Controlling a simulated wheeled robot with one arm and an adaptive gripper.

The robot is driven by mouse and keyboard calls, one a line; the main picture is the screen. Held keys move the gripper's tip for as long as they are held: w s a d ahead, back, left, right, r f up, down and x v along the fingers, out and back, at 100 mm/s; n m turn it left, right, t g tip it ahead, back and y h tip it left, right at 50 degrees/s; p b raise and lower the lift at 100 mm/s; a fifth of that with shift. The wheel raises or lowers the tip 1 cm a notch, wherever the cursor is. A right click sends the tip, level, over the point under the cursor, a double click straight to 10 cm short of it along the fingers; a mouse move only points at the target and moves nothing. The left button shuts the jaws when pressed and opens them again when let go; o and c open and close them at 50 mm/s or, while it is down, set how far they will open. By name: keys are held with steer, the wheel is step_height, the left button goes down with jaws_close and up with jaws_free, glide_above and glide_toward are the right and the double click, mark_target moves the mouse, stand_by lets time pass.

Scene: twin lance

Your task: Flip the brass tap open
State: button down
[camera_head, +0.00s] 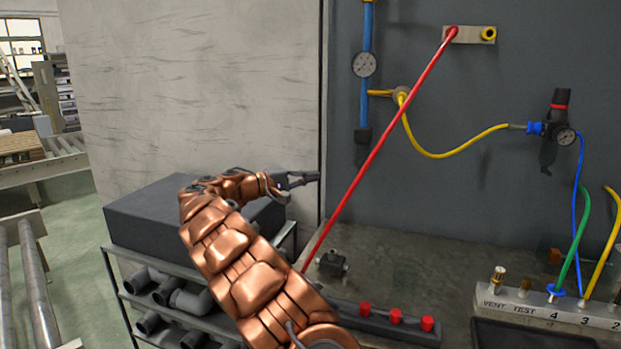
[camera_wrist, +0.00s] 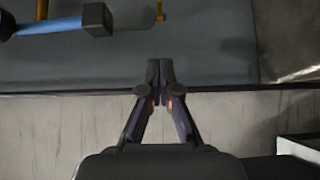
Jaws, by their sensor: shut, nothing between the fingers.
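A brass-coloured tap fitting (camera_head: 380,93) branches right from the vertical blue pipe (camera_head: 367,30) on the grey wall panel. A yellow hose (camera_head: 440,156) starts at its round end. I cannot clearly make out a handle or its position. My gripper (camera_head: 312,177) is left of and below the fitting, apart from it, in front of the panel's left edge. In the wrist view my gripper (camera_wrist: 160,65) is shut and empty. The blue pipe (camera_wrist: 50,27) and its dark end cap (camera_wrist: 97,19) show at the upper left there, with a yellow-brass piece (camera_wrist: 42,9) beside it.
A red rod (camera_head: 375,155) slants from a wall bracket (camera_head: 471,35) down to the bench, right of my gripper. A gauge (camera_head: 364,64) sits on the blue pipe. A black regulator (camera_head: 558,125) hangs at right. A labelled manifold (camera_head: 540,306) and dark box (camera_head: 150,225) stand lower.

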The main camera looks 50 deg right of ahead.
mark_target(360, 173)
steer(key=s+d, duration=0.6)
steer(key=d, duration=0.1)
steer(key=shift+s+d+p, duration=0.35)
steer(key=shift+p, duration=0.1)
